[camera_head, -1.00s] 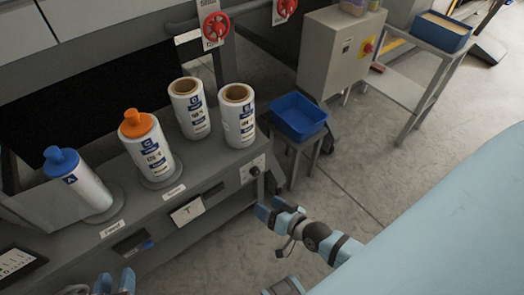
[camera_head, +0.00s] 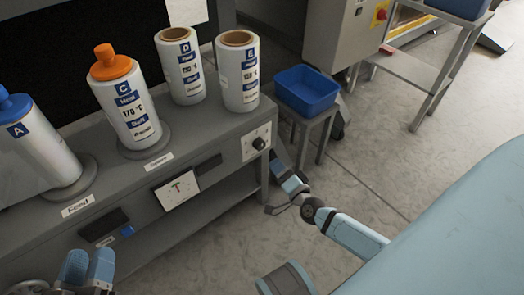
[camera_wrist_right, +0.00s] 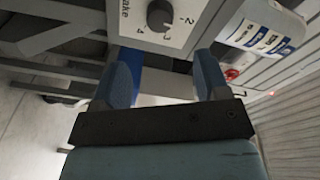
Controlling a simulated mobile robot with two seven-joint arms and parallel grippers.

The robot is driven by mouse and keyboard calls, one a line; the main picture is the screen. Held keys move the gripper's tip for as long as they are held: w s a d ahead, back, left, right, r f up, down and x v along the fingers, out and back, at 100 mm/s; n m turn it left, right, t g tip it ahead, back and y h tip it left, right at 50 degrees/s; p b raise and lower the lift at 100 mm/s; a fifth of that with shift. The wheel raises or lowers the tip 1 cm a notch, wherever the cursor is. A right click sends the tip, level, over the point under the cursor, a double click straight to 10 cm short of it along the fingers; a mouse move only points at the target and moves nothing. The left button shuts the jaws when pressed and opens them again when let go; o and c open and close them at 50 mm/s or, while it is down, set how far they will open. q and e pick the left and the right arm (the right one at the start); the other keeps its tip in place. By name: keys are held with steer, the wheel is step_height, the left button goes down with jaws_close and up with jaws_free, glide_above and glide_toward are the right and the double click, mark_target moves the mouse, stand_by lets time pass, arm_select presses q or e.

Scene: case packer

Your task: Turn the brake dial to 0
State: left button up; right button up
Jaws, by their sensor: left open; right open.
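The brake dial (camera_head: 259,143) is a small dark round knob on a pale square plate at the right end of the grey bench front. In the right wrist view the dial (camera_wrist_right: 160,15) shows near the top edge, with the numbers 2, 3 and 4 and part of the word "Brake" around it. My left gripper (camera_head: 88,270) is open and empty at the lower left.
Several labelled rolls stand on the bench (camera_head: 210,130), including an orange-capped one (camera_head: 130,105) and a blue-capped one (camera_head: 35,145). A blue bin (camera_head: 307,90) sits on a small stand behind my right gripper. Open floor (camera_head: 360,150) lies to the right.

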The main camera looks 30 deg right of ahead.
mark_target(261, 147)
steer(key=w+b, duration=0.2)
steer(key=w, duration=0.9)
steer(key=shift+d, duration=0.2)
arm_select(q)
steer(key=shift+g, duration=0.9)
step_height(261, 147, down, 4)
steer(key=shift+d+f, duration=0.1)
steer(key=shift+d, duration=0.05)
steer(key=shift+r, duration=0.2)
arm_select(e)
steer(key=c, duration=0.9)
